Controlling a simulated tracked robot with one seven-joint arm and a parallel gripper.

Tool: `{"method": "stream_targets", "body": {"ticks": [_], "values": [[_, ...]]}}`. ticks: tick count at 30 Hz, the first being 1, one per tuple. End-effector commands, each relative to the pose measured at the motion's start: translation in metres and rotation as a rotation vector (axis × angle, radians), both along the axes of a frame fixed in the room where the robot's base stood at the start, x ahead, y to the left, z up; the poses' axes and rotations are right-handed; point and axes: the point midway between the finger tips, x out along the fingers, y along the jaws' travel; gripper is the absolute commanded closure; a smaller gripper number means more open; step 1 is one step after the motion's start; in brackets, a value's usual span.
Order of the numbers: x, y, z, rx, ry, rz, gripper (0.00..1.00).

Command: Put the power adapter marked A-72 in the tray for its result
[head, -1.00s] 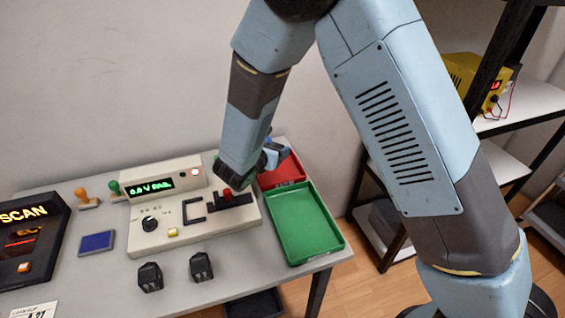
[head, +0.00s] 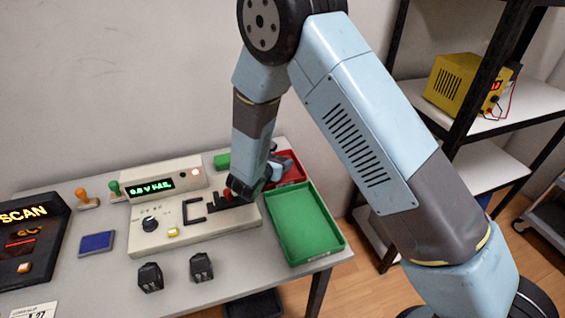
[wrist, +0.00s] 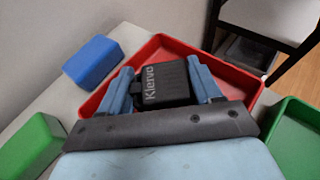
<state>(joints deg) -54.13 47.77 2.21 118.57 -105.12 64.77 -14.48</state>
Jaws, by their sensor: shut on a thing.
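My gripper (wrist: 160,84) is shut on a black power adapter (wrist: 166,83) with "Kiervo" in pale letters on the side I see; no A-72 mark is visible. In the wrist view the adapter shows against the red tray (wrist: 160,42); I cannot tell how far above its floor it is. In the head view my gripper (head: 270,174) is at the red tray (head: 295,176), behind the green tray (head: 303,224), and hides the adapter.
Two black adapters (head: 150,278) (head: 201,267) stand at the table's front. A scanner (head: 30,238), a blue pad (head: 97,242) and stamps (head: 86,199) are at left. A green block (wrist: 31,146) and a blue block (wrist: 93,61) lie near the red tray. A shelf (head: 490,160) stands at right.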

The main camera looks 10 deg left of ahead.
Motion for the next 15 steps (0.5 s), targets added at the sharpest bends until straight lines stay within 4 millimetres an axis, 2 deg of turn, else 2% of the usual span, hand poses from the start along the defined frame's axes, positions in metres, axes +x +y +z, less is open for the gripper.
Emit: {"method": "stream_targets", "body": {"ticks": [5,6,13,15], "values": [[0.0,0.0,-0.0014,-0.001,0.0,0.0,0.78],[-0.0002,0.0,-0.0018,0.0,0.0,0.0,0.35],[-0.0002,0.0,-0.0014,-0.001,0.0,0.0,0.13],[-0.0002,0.0,-0.0014,-0.001,0.0,0.0,0.11]]}}
